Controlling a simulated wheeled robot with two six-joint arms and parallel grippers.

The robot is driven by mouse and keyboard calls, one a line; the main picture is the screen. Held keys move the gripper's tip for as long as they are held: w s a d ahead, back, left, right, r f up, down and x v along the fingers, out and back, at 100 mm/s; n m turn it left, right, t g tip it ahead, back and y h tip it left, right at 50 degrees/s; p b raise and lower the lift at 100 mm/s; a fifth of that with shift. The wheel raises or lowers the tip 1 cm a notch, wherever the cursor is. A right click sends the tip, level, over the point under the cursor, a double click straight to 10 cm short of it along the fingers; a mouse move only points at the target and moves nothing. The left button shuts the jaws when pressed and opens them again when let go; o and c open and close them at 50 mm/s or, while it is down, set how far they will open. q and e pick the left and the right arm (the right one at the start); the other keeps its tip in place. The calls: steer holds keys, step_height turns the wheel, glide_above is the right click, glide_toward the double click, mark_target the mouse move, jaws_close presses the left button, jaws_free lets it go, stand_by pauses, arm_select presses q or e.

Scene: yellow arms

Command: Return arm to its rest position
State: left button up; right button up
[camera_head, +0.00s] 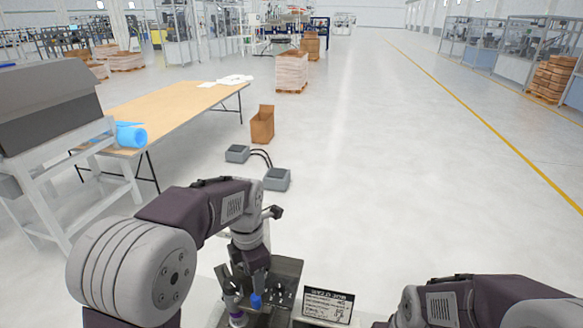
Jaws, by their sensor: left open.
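My left arm comes in from the lower left, bent at the elbow and reaching forward and down. Its gripper (243,297) points down at the near edge of the view, open, over a dark tray or fixture (290,268). A small blue piece (256,301) shows close beside the fingers; whether it touches them I cannot tell. My right arm shows only as a link at the lower right, and its gripper is out of view.
A labelled plate (328,306) stands right of the dark fixture. Ahead on the floor are two grey boxes joined by cables (277,179) and an open carton (262,124). A wooden table (165,104) and grey machine (45,105) stand left.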

arm_select(q)
steer(key=s+a+f+m+t, duration=0.1)
steer(key=s+a+f+m, duration=0.3)
steer(key=m, duration=0.8)
steer(key=s+a+f+m+t, duration=0.15)
steer(key=s+f+m, duration=0.3)
steer(key=m, duration=0.75)
steer(key=s+f+b, duration=0.1)
steer(key=f+b, duration=0.7)
steer(key=s+d+f+g+b, duration=0.1)
steer(key=s+f+b, duration=0.1)
steer(key=f+b, duration=0.6)
steer(key=shift+s+f+m+b, duration=0.3)
steer(key=shift+f+m, duration=0.1)
steer(key=shift+f, duration=0.1)
